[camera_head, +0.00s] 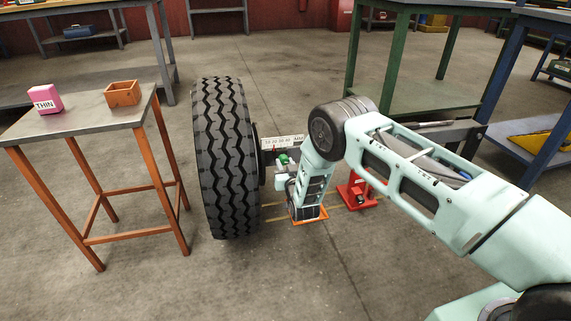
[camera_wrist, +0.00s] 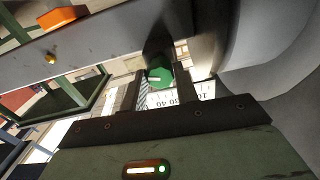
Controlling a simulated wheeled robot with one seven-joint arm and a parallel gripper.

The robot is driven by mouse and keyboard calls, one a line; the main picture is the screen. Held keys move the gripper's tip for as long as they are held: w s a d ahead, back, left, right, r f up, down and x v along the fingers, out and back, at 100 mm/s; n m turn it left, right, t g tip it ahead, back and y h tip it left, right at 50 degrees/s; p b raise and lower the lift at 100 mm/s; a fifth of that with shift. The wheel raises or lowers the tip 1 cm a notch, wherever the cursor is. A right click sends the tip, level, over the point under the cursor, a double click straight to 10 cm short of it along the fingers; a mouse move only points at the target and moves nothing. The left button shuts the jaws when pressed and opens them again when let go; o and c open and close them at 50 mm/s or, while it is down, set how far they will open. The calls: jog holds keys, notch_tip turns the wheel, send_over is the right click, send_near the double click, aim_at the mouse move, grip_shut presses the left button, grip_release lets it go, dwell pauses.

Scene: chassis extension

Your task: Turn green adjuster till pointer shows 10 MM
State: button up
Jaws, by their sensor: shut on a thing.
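The green adjuster (camera_head: 283,159) is a small round knob below a white scale plate (camera_head: 283,141) beside the wheel. The scale is marked in tens and MM; the pointer's reading is too small to tell. In the wrist view the green adjuster (camera_wrist: 159,72) has a white line on its face and sits between the fingertips. My gripper (camera_wrist: 160,84) is shut on it, with one finger on each side. The scale (camera_wrist: 180,97) shows behind the fingers, partly covered, with its numbers tilted. In the head view my gripper (camera_head: 282,177) is small and partly hidden by my wrist.
A big black tyre (camera_head: 224,160) stands close left of my gripper. A red stand (camera_head: 358,191) is on the floor to the right. A small table (camera_head: 75,120) at left holds a pink THIN block (camera_head: 45,99) and an orange box (camera_head: 122,93). A green workbench (camera_head: 430,84) stands behind my arm.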

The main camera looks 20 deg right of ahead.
jog(key=m, duration=0.4)
jog(key=shift+m, duration=0.4)
jog(key=m, duration=0.3)
jog(key=shift+m+p, duration=0.3)
jog(key=shift+p, duration=0.05)
jog(key=m, duration=0.8)
jog(key=shift+f+b, duration=0.1)
jog(key=shift+b, duration=0.2)
jog(key=m, duration=0.3)
jog(key=shift+m+b, duration=0.4)
jog(key=m+b, duration=0.1)
jog(key=m, duration=0.3)
jog(key=shift+m+b, duration=0.3)
jog(key=m+b, duration=0.2)
jog(key=m, duration=0.3)
jog(key=shift+m+b, duration=0.75)
jog(key=shift+m, duration=0.45)
jog(key=shift+r, duration=0.2)
